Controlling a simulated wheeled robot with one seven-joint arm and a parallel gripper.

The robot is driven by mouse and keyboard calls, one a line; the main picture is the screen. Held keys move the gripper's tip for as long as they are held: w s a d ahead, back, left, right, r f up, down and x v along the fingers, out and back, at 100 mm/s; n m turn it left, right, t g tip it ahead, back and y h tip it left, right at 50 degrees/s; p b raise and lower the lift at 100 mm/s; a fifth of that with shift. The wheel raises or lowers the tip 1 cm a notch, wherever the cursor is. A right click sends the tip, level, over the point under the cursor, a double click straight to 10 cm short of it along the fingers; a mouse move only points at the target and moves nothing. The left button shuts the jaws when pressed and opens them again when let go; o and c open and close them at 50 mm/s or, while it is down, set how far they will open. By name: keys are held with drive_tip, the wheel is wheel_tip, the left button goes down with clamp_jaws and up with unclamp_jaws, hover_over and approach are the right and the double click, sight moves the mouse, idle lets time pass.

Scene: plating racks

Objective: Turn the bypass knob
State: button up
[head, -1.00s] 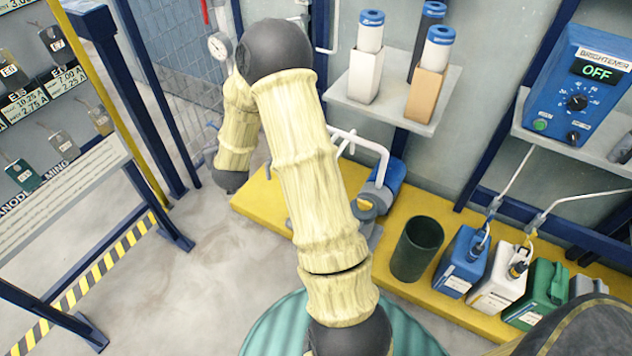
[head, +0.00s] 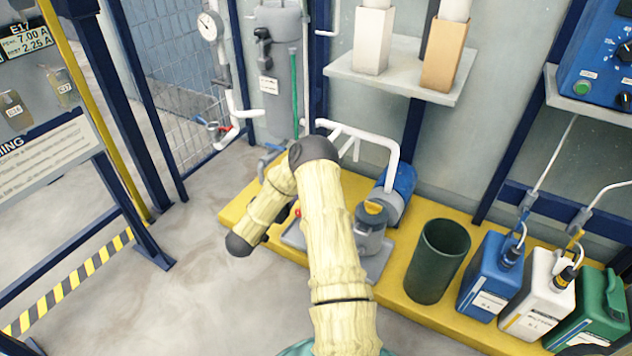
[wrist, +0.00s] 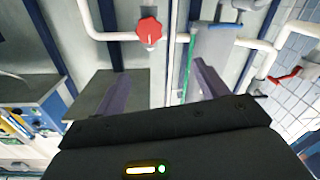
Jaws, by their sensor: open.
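A red lobed knob (wrist: 148,31) sits on a white pipe (wrist: 105,36) at the top of the wrist view. I see no label on it, so I cannot tell for sure that it is the bypass knob. My gripper (wrist: 162,88) is open and empty, its two dark fingers apart. The knob appears beyond the fingertips, between them and a little left of the middle, with no contact seen. In the head view my bent arm shows, but I cannot make out the gripper or this knob.
A red-handled valve (wrist: 285,77) is right in the wrist view. A green tube (wrist: 189,65) runs beside a grey tank. In the head view, a yellow platform (head: 400,295) carries a pump (head: 371,232), a dark green bin (head: 437,262) and several jugs.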

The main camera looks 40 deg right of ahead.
drive_tip(key=shift+s+d+f+m+g+h, duration=0.2)
drive_tip(key=shift+s+f+g, duration=0.1)
drive_tip(key=shift+f, duration=0.15)
drive_tip(key=shift+s+d+f+m+g+h, duration=0.15)
drive_tip(key=shift+s+f+g, duration=0.1)
drive_tip(key=shift+f, duration=0.2)
drive_tip(key=b+x, duration=0.8)
drive_tip(key=x, duration=0.8)
drive_tip(key=shift+w+d+f, duration=0.1)
drive_tip(key=shift+f, duration=0.1)
drive_tip(key=shift+w+d+r, duration=0.15)
drive_tip(key=shift+w+d, duration=0.1)
drive_tip(key=shift+d, duration=0.3)
drive_tip(key=c, duration=1)
